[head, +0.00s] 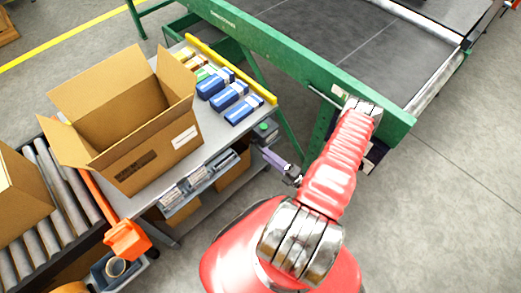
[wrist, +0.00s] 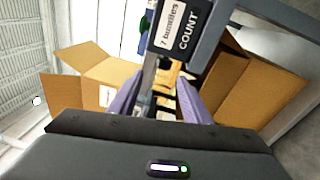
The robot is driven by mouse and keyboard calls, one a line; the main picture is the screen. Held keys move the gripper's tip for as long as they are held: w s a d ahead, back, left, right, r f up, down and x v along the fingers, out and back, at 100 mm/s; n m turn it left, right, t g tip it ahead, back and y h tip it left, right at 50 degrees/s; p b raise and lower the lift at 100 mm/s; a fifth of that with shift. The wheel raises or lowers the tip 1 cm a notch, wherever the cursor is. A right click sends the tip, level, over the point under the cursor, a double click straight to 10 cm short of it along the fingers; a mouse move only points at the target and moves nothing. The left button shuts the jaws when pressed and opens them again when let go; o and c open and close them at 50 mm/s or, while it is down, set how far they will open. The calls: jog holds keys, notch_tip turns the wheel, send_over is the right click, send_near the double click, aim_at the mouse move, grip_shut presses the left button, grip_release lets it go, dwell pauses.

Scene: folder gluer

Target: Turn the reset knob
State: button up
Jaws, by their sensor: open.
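No reset knob can be made out for certain. In the wrist view a dark panel (wrist: 180,32) with a white label reading "7 bundles" and the word COUNT stands at the top, just beyond my fingers. A small green part (wrist: 148,18) shows at its left edge; in the head view a green-topped fitting (head: 264,127) sits at the table's right corner. My gripper (wrist: 158,88) is open, its two purple fingers apart with nothing held between them. In the head view my gripper (head: 268,153) is below and close to that fitting; whether they touch cannot be told.
An open cardboard box (head: 125,150) stands on the grey table (head: 150,198), with several blue packs (head: 228,94) behind a yellow rail (head: 232,68). The green conveyor frame (head: 285,58) runs close behind my arm. Roller conveyor (head: 60,190) at left; open floor at right.

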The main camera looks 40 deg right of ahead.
jog(key=w+a+r+n+g+y, duration=0.3)
jog(key=r+n+y, duration=0.1)
jog(key=r+n, duration=0.25)
jog(key=w+a+r+n+g+y, duration=0.2)
jog(key=a+r+n+g+y, duration=0.15)
jog(key=r+n, duration=0.35)
jog(key=w+a+r+n+g+y, duration=0.3)
jog(key=a+r+n+g+y, duration=0.15)
jog(key=r, duration=0.35)
jog(key=s+a+r+n+g+h, duration=0.4)
jog(key=a+r+n+g, duration=0.4)
jog(key=r+n, duration=0.4)
jog(key=s+a+r+n+t+h, duration=0.3)
jog(key=s+r+n+h, duration=0.2)
jog(key=r+n, duration=0.4)
jog(key=s+a+r+n+t+h, duration=0.2)
jog(key=s+r+n+h, duration=0.4)
jog(key=r+n, duration=0.3)
jog(key=shift+a+n+t, duration=0.4)
jog(key=shift+a+n, duration=0.05)
jog(key=shift+n, duration=0.75)
jog(key=shift+c, duration=0.6)
jog(key=shift+c, duration=0.8)
jog(key=shift+a, duration=0.1)
jog(key=shift+c, duration=0.2)
